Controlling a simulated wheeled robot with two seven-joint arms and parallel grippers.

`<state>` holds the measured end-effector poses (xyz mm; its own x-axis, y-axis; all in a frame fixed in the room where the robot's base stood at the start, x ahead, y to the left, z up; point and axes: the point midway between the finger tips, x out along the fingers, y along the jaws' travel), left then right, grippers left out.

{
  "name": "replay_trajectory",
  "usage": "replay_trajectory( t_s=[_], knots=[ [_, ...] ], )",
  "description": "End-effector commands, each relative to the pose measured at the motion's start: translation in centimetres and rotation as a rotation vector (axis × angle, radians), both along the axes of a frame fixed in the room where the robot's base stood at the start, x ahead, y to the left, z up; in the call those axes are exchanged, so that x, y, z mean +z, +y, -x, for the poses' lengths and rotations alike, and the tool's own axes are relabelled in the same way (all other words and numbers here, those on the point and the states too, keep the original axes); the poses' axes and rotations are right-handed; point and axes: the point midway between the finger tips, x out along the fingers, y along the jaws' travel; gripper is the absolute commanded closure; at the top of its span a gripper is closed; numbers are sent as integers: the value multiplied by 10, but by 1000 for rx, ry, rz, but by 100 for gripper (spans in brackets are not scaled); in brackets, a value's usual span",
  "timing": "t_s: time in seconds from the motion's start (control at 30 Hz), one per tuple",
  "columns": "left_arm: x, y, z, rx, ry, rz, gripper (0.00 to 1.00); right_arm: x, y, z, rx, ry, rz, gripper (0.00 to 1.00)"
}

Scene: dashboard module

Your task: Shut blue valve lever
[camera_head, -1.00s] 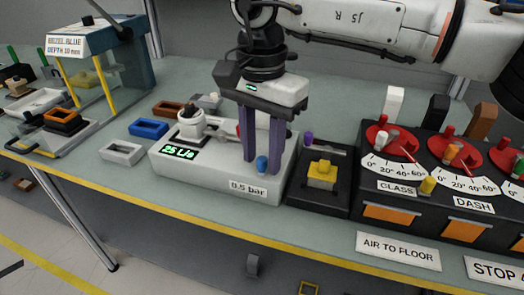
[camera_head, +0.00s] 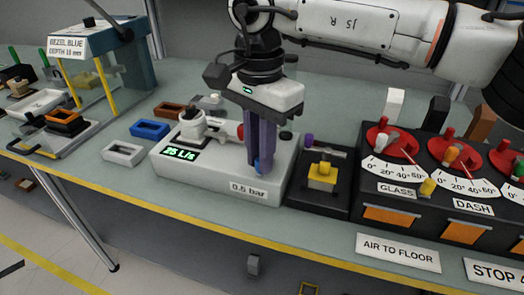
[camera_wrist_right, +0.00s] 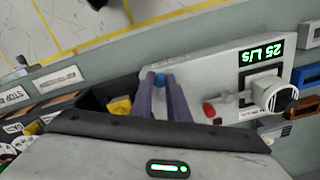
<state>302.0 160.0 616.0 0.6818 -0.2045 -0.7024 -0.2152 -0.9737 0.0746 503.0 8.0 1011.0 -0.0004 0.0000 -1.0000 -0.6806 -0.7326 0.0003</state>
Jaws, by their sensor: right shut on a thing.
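The blue valve lever (camera_head: 257,168) stands near the front right of the light grey valve box, above the "0.5 bar" label. It is mostly hidden by the purple fingers of my right gripper (camera_head: 260,166), which point down and are shut on it. In the right wrist view the lever's blue end (camera_wrist_right: 160,80) shows between the tips of my right gripper (camera_wrist_right: 162,84). My left gripper is not in view.
The valve box (camera_head: 225,178) has a green "25 L/s" display and a red knob (camera_wrist_right: 209,110). A black box with a yellow block (camera_head: 322,176) stands close on the right, then a dial panel (camera_head: 400,185). Several small frames lie to the left.

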Motion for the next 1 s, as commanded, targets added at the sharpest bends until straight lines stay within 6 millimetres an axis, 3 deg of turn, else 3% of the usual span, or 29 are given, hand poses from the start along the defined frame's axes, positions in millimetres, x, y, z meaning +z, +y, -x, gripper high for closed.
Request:
replay_trajectory(
  t_s=[1.0],
  knots=[
    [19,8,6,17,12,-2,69,2,24,-31,-941,0,0,100]
  ],
)
